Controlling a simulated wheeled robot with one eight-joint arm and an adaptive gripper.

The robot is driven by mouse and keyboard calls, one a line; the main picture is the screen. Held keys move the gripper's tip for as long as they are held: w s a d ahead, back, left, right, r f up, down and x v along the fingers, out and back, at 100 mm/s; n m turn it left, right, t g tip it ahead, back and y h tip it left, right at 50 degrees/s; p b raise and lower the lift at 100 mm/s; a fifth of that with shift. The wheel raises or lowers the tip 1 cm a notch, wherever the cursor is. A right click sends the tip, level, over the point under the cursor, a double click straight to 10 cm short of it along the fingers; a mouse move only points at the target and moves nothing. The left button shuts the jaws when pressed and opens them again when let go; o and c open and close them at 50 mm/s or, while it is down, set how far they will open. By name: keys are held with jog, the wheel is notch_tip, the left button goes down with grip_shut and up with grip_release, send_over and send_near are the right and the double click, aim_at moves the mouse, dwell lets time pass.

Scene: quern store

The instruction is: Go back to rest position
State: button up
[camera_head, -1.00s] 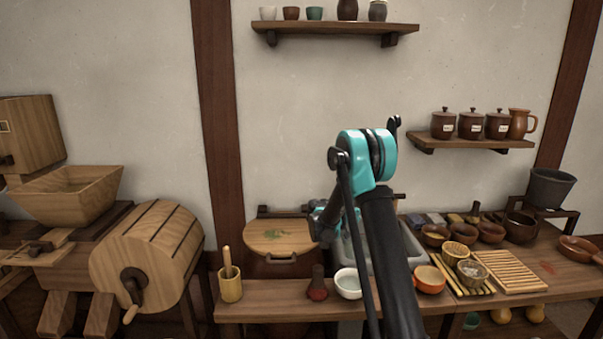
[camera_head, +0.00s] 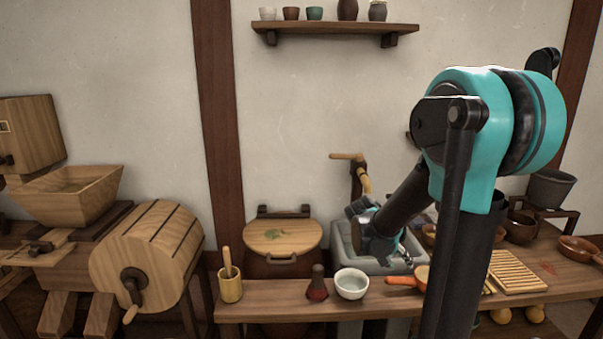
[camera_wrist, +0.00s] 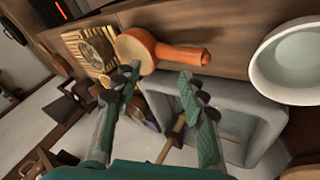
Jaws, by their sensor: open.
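My gripper (camera_wrist: 160,82) is open in the wrist view, its two green-padded fingers spread with nothing between them. In the head view my gripper (camera_head: 408,262) hangs from the end of my teal and black arm, above the grey sink (camera_head: 347,257).
A white bowl (camera_head: 352,284), a dark red-based bottle (camera_head: 317,285) and a wooden mortar (camera_head: 230,287) stand along the counter's front. A slatted wooden rack (camera_head: 517,271) lies at right. A wooden drum machine (camera_head: 147,253) stands at left.

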jog(key=s+a+f+n+t+y, duration=0.1)
jog(key=s+a+f+n+y, duration=0.1)
jog(key=s+a, duration=0.3)
jog(key=s+a+f+n+y, duration=0.2)
jog(key=s+a+f+y, duration=0.1)
jog(key=s, duration=0.7)
jog(key=shift+s+a+f+n+t+y, duration=0.35)
jog(key=shift+a+y, duration=0.55)
jog(key=shift+a, duration=0.3)
dwell(5.3)
